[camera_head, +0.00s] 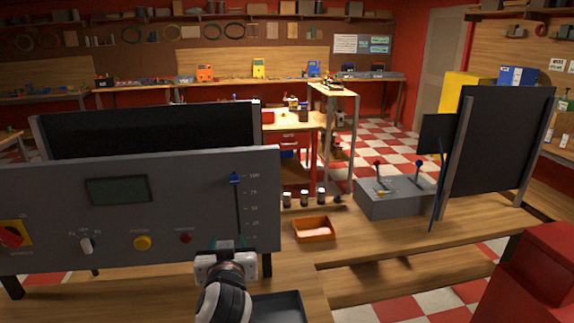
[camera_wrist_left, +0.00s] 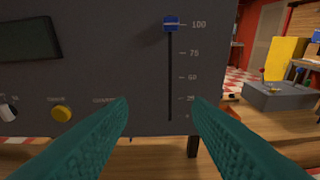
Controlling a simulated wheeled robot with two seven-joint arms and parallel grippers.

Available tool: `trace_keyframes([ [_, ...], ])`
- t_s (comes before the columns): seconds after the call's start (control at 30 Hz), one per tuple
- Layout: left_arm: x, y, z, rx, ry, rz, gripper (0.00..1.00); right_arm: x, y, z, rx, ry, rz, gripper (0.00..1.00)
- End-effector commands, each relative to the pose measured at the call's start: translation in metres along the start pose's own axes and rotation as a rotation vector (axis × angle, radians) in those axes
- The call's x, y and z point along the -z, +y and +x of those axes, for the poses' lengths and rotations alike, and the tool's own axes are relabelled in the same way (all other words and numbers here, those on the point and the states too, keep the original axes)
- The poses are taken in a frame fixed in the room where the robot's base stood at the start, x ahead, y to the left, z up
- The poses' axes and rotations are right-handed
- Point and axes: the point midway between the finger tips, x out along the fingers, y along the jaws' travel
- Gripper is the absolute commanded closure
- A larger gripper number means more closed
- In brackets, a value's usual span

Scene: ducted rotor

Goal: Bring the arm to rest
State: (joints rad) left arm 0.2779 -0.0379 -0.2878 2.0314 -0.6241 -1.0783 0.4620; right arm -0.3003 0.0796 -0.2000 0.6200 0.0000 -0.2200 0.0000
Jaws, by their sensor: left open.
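My left gripper (camera_head: 229,244) is in front of the grey control panel (camera_head: 60,215), low on its right side. In the left wrist view its two teal fingers (camera_wrist_left: 160,112) are apart with nothing between them. The panel's slider (camera_head: 235,178) has a blue knob at the top of its track, by the 100 mark; it also shows in the left wrist view (camera_wrist_left: 171,22). The gripper is below the knob and apart from it. My right gripper is in neither view.
The panel also carries a red switch (camera_head: 11,236), a yellow button (camera_head: 142,242) and a dark display (camera_head: 118,190). An orange tray (camera_head: 314,229) and a grey lever box (camera_head: 393,199) stand on the bench to the right. A dark tray (camera_head: 280,308) is close beside my left wrist.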

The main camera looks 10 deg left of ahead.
Motion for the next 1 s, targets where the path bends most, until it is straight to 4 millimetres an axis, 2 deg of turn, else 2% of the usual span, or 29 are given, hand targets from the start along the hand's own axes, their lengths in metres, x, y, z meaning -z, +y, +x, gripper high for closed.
trace_keyframes([
  [0.03, 0.038, 0.011, -0.009, 0.003, 0.091, 0.020, 0.55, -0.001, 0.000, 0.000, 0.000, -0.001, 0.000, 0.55],
  [0.1, 0.086, 0.026, -0.028, 0.021, 0.224, 0.050, 0.55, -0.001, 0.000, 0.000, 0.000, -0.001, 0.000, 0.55],
  [0.2, 0.150, 0.045, -0.065, 0.061, 0.413, 0.101, 0.55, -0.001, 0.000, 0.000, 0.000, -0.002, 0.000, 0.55],
  [0.3, 0.196, 0.061, -0.104, 0.107, 0.570, 0.147, 0.55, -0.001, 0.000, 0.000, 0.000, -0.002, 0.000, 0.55],
  [0.4, 0.228, 0.072, -0.138, 0.152, 0.691, 0.185, 0.55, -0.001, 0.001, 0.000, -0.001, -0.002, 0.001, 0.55],
  [0.5, 0.249, 0.081, -0.168, 0.195, 0.787, 0.216, 0.55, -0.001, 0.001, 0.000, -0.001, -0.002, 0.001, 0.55],
  [0.7, 0.279, 0.096, -0.224, 0.280, 0.946, 0.271, 0.55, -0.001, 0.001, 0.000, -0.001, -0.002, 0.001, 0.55],
  [0.83, 0.292, 0.105, -0.259, 0.337, 1.039, 0.302, 0.55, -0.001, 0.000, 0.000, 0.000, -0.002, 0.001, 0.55],
  [0.87, 0.295, 0.106, -0.264, 0.347, 1.055, 0.309, 0.55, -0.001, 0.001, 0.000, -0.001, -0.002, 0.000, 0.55],
  [0.9, 0.306, 0.103, -0.255, 0.344, 1.053, 0.308, 0.55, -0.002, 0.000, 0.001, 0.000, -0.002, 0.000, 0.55],
  [1.0, 0.329, 0.099, -0.244, 0.343, 1.061, 0.308, 0.55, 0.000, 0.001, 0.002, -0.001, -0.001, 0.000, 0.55],
])
